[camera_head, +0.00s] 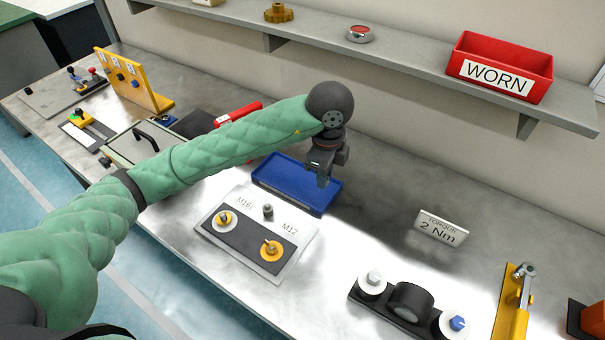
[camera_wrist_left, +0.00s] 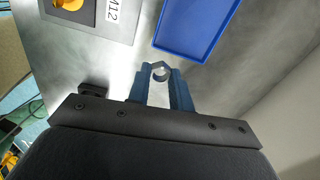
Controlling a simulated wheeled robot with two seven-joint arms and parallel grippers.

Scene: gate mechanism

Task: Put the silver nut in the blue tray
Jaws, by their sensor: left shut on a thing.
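My left gripper (camera_head: 322,179) is above the right end of the blue tray (camera_head: 270,186) in the head view. In the left wrist view, my left gripper (camera_wrist_left: 160,78) is shut on the silver nut (camera_wrist_left: 160,71), a small hexagonal ring held between its fingertips. The blue tray (camera_wrist_left: 158,44) lies ahead of the fingertips there, and its inside looks empty where it shows. The nut cannot be made out in the head view. My right gripper is not in view.
A board (camera_head: 300,232) marked M16 and M12 with posts stands in front of the tray. A torque sign (camera_head: 441,228) and a black fixture with white discs (camera_head: 408,300) are to the right. A shelf (camera_head: 400,55) with a red WORN bin (camera_head: 500,66) runs behind.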

